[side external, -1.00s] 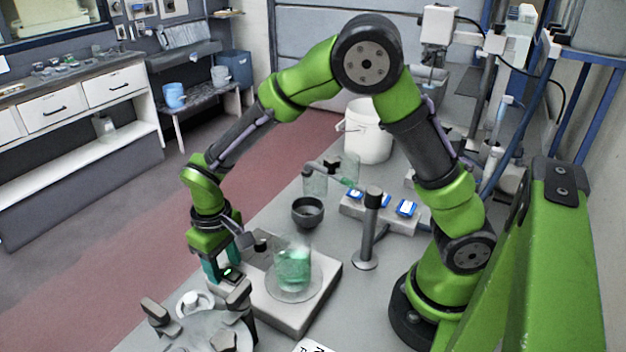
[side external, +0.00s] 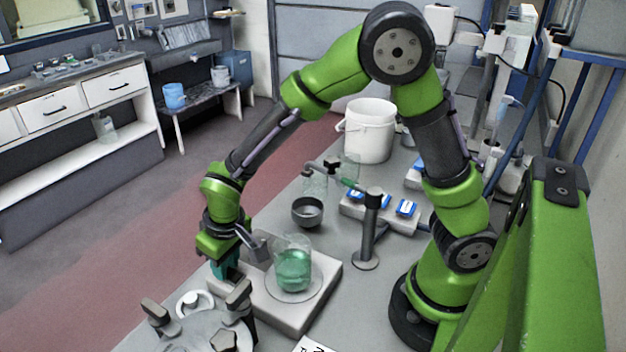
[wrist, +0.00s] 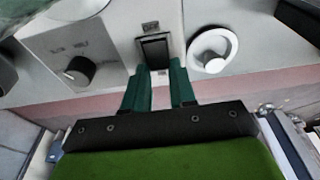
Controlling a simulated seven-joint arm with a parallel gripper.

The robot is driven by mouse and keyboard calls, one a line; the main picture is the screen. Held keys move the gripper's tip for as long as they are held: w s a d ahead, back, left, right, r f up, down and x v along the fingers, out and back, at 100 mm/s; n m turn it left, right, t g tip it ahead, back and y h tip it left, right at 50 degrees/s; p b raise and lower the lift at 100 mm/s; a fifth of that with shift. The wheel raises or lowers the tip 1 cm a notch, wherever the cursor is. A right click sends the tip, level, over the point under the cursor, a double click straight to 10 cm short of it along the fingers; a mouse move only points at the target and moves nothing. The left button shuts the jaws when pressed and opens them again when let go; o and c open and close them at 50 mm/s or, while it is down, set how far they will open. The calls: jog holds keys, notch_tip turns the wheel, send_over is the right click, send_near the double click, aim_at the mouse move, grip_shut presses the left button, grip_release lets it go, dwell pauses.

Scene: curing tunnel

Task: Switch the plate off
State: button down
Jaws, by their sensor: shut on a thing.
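The plate is a pale, flat-topped box (side external: 313,312) with a beaker of green liquid (side external: 294,270) on its round top. In the wrist view, its front panel (wrist: 105,32) carries a dark dial knob (wrist: 80,72) and a black rocker switch (wrist: 154,48) in a dark frame. The switch shows no lit colour. My gripper (wrist: 158,70) has its teal fingers close together at the switch's near edge, shut on it, as far as I can tell. In the side view my gripper (side external: 224,272) is at the plate's left end and hides the switch.
A white ring-shaped part (wrist: 213,50) lies right of the switch. A round grey fixture with upright lugs (side external: 205,335) stands close in front. A dark bowl (side external: 307,212), a post stand (side external: 370,230) and a white bucket (side external: 368,130) stand behind the plate.

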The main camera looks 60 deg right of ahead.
jog(key=shift+s+t, duration=0.1)
jog(key=shift+t, duration=0.3)
jog(key=c, duration=0.9)
grip_release()
jog(key=shift+r, duration=0.1)
jog(key=v, duration=1.7)
jog(key=s+d+r+m+t, duration=0.1)
jog(key=s+d, duration=0.2)
jog(key=s+d+r+m+t+y, duration=0.1)
jog(key=s+d, duration=0.2)
jog(key=d, duration=0.1)
jog(key=s+d+m+t+y, duration=0.1)
jog(key=s+d+m+t, duration=0.1)
jog(key=s+d, duration=0.1)
jog(key=shift+s+d+r, duration=0.2)
jog(key=shift+s+r, duration=0.1)
jog(key=shift+r, duration=0.1)
